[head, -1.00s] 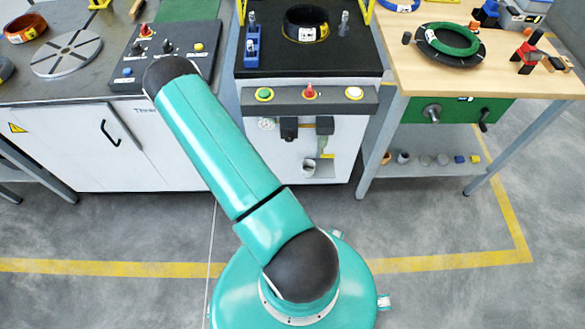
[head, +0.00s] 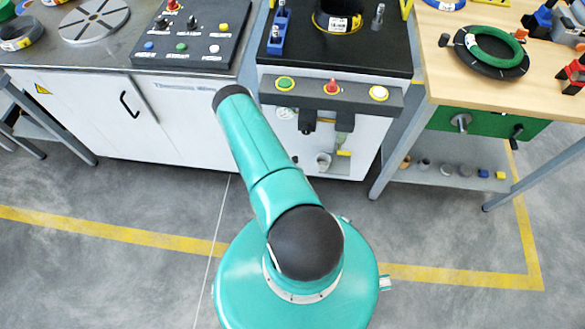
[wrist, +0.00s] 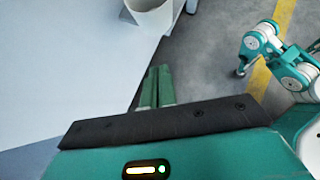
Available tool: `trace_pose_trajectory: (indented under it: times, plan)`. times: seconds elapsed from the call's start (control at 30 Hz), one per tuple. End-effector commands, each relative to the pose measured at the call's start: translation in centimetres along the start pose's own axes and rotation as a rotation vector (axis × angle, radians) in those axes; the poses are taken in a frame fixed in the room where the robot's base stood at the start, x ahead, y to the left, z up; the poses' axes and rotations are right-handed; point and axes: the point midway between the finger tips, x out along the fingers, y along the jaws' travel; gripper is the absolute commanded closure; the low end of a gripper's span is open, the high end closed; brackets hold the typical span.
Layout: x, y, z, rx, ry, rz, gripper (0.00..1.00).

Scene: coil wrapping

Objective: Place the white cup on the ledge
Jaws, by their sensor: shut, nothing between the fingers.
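The white cup (head: 323,160) is low on the front of the middle machine, beside a small grey ledge (head: 340,171). Whether it rests fully on the ledge is too small to tell. In the wrist view the cup (wrist: 150,14) is at the top edge, partly cut off, next to a pale panel. My gripper (wrist: 158,72) has its green fingers together and empty. The cup is beyond the fingertips, apart from them.
The machine's button panel (head: 332,92) juts out above the cup, with dark fittings (head: 308,120) hanging below it. White cabinets (head: 170,115) stand left. A wooden workbench (head: 490,75) with a lower shelf (head: 450,176) of small parts stands right. The floor in front is open.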

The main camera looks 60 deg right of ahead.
Motion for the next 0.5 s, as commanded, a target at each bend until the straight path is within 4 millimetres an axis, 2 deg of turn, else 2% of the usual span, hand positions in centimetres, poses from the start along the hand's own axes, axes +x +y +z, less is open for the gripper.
trace_pose_trajectory:
  times: [0.03, 0.17, 0.2, 0.5]
  plan:
    - [1.2, -0.1, 0.0, 0.001, 0.0, -0.002, 1.0]
    - [3.8, -0.1, 0.1, 0.002, -0.001, -0.001, 1.0]
    - [4.2, 0.0, 0.9, 0.003, -0.001, -0.001, 1.0]
    - [6.2, 0.3, 3.0, -0.002, 0.0, 0.003, 1.0]
